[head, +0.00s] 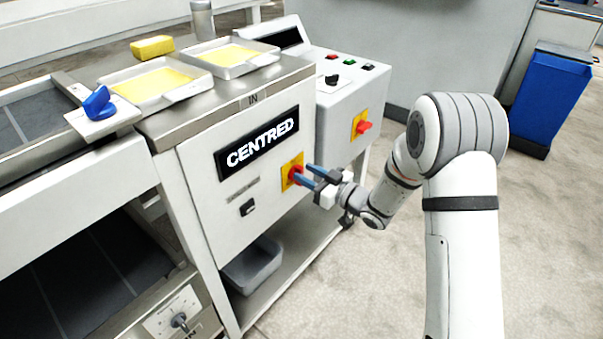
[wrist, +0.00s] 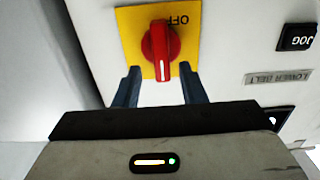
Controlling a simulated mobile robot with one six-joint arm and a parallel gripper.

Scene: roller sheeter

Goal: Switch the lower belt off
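A red rotary knob (wrist: 163,50) sits on a yellow plate (wrist: 128,30) marked OFF. The wrist view is upside down. The knob's handle is upright, its white line pointing away from the OFF mark. A LOWER BELT label (wrist: 277,77) is beside the plate, with a black JOG button (wrist: 297,38) near it. The yellow plate also shows in the head view (head: 285,180), on the machine's front panel. My gripper (wrist: 160,70) is open, its blue fingers on either side of the handle's end. The head view shows my gripper (head: 302,171) at the knob; contact cannot be told.
A CENTRED display (head: 257,142) is above the label. A second red knob (head: 363,127) is on the right-hand control box. Trays (head: 232,68) stand on top, a grey bin (head: 253,265) on the shelf below. Open floor lies right, with a blue bin (head: 550,90) farther back.

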